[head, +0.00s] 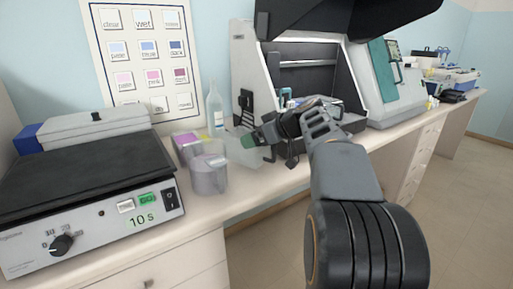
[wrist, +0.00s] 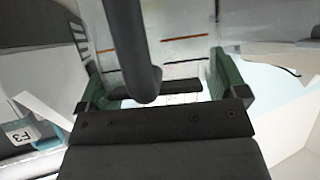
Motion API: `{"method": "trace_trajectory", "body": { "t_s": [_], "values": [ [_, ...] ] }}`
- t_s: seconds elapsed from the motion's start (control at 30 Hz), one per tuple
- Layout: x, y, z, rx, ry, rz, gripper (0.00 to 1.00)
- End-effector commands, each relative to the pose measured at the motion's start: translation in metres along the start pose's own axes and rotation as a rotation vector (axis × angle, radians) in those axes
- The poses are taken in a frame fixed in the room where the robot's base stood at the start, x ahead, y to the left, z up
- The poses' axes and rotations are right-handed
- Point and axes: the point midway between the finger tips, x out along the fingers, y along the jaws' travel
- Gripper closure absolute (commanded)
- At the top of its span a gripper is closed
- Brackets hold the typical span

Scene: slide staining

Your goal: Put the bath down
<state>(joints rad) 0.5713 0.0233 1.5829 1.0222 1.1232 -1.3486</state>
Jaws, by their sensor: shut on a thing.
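A clear, see-through bath (head: 238,152) is at my gripper (head: 250,141) in the head view, beside the bench's front part. My gripper is shut on the bath; one green fingertip shows against its side. In the wrist view my gripper (wrist: 164,85) has a green pad on either side of the clear bath (wrist: 185,48), whose wall carries orange and black lines. A dark curved bar crosses in front of the bath there; I cannot tell what it belongs to. The bath's base is hard to make out, so I cannot tell whether it touches the bench.
A clear bottle (head: 215,108) stands at the back. An open hood (head: 300,75) stands behind my arm.

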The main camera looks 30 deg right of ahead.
Motion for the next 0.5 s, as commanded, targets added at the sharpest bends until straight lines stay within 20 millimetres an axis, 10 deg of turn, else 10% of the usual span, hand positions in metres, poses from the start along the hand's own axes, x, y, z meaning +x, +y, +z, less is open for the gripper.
{"method": "trace_trajectory", "body": {
  "t_s": [0.5],
  "values": [
    [0.02,0.001,0.029,-0.001,0.0,0.0,0.83]
  ]
}}
